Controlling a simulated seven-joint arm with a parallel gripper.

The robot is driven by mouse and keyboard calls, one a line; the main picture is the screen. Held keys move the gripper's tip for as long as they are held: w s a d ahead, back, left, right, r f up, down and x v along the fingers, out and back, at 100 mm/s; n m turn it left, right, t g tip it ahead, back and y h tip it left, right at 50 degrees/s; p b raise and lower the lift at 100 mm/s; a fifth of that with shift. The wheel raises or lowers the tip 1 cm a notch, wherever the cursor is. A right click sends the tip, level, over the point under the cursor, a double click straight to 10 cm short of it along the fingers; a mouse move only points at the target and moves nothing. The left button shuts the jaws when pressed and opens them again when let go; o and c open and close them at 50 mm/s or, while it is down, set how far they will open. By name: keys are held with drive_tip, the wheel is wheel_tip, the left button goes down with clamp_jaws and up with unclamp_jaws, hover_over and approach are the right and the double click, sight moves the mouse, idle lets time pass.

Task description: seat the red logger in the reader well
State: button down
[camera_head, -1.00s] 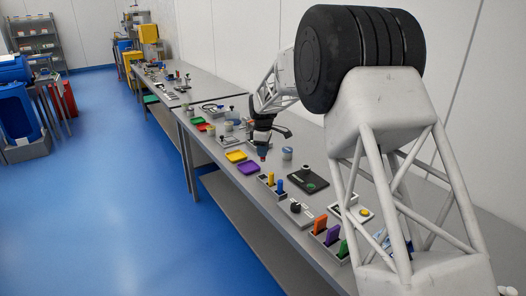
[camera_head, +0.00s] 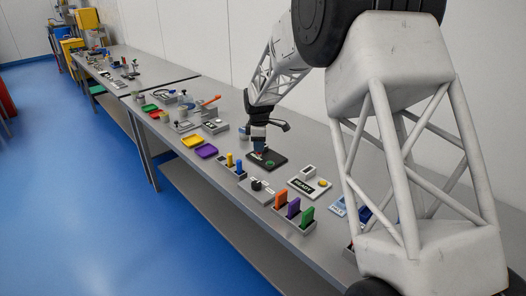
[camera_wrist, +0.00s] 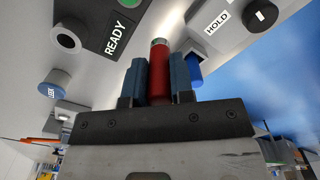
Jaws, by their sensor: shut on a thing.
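My gripper (camera_wrist: 159,85) is shut on the red logger (camera_wrist: 159,68), a red cylinder with a metallic end cap, held between two blue-grey fingers in the wrist view. In the head view my gripper (camera_head: 258,151) is low over a black plate (camera_head: 280,158) with a green disc. The wrist view shows that plate (camera_wrist: 98,28), marked READY, with a grey block having a round dark opening, apparently the reader well (camera_wrist: 68,40). The logger is apart from this opening, to its right in that view. The block is mostly hidden behind my gripper in the head view.
A rack holds yellow (camera_head: 230,159) and blue (camera_head: 239,166) pieces nearby. A grey box with a black knob (camera_head: 257,185) stands in front; it is marked HOLD in the wrist view (camera_wrist: 232,25). Purple (camera_head: 206,150) and yellow (camera_head: 192,141) trays lie left.

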drive_tip(key=d, duration=0.1)
drive_tip(key=s+d, duration=0.1)
drive_tip(key=d, duration=0.1)
drive_tip(key=s+d+f, duration=0.1)
drive_tip(key=shift+s+d, duration=0.1)
drive_tip(key=shift+d, duration=0.25)
drive_tip(key=shift+w+a+f, duration=0.25)
drive_tip(key=shift+w+a, duration=0.3)
drive_tip(key=shift+w, duration=2.05)
drive_tip(key=shift+w+a+f, duration=0.25)
drive_tip(key=shift+w+a, duration=0.35)
drive_tip(key=shift+w, duration=2.05)
drive_tip(key=shift+w+a+f, duration=0.25)
drive_tip(key=shift+w+a, duration=0.3)
drive_tip(key=shift+w, duration=2.05)
drive_tip(key=shift+f, duration=1.75)
drive_tip(key=shift+f, duration=0.45)
